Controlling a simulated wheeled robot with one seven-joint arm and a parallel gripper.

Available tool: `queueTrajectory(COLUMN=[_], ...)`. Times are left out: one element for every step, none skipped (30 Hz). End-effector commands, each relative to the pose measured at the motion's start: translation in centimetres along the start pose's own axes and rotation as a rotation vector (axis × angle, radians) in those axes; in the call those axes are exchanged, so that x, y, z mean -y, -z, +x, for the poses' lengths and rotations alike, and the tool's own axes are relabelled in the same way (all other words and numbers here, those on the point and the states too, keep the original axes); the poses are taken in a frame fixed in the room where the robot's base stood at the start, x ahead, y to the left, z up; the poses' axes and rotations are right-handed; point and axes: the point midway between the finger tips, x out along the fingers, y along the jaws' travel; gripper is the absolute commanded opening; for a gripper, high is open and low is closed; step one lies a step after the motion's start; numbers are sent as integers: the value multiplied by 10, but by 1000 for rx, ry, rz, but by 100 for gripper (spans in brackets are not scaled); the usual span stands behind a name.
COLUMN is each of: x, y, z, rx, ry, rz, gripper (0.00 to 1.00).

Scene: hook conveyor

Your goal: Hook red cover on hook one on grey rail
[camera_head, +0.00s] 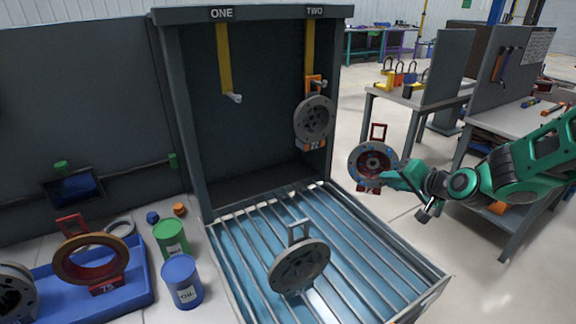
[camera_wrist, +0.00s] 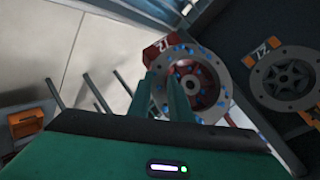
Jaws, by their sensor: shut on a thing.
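The red cover (camera_head: 373,162) is a round grey-rimmed disc with a red centre and a red square loop on top. My gripper (camera_head: 388,178) is shut on it and holds it in the air to the right of the rack. In the wrist view the cover (camera_wrist: 207,62) is between and beyond my fingers (camera_wrist: 172,98), with a red tag at its edge. Hook one (camera_head: 233,97) hangs at the left under the label ONE on a yellow strip and is empty. The grey rail (camera_head: 265,14) runs along the rack's top.
Hook two (camera_head: 318,84) carries a grey cover (camera_head: 314,118) with an orange loop and tag. Another grey cover (camera_head: 300,266) stands on the slatted tray (camera_head: 412,298). A blue bin (camera_head: 130,304) and cans (camera_head: 182,281) are at left. Benches stand behind at right.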

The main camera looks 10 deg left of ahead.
Motion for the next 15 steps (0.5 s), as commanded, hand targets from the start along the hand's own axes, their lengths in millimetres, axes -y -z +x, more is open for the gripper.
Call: queueTrajectory(x=[20,30,42,51,60,72,81,90,102,111,120,132,140,149,161], y=[-10,-16,-24,-30,-36,-44,-50,-56,-64,-71,-77,-86,-92,-98,-107], z=[1,1,0,0,-1,-3,-4,-5,-8,-10,-12,-15,-18,-21,-25], rx=[19,29,43,54,66,79,89,100,114,126,135,149,160,169,183], ry=[21,30,41,51,60,73,83,92,105,116,127,140,150,161,176], rz=[-24,-36,-49,-60,-69,-82,-92,-102,-116,-125,-134,-146,-156,-166,-178], gripper=[0,0,0,0,0,0,0,0,0,0,0,0,0,0,0])
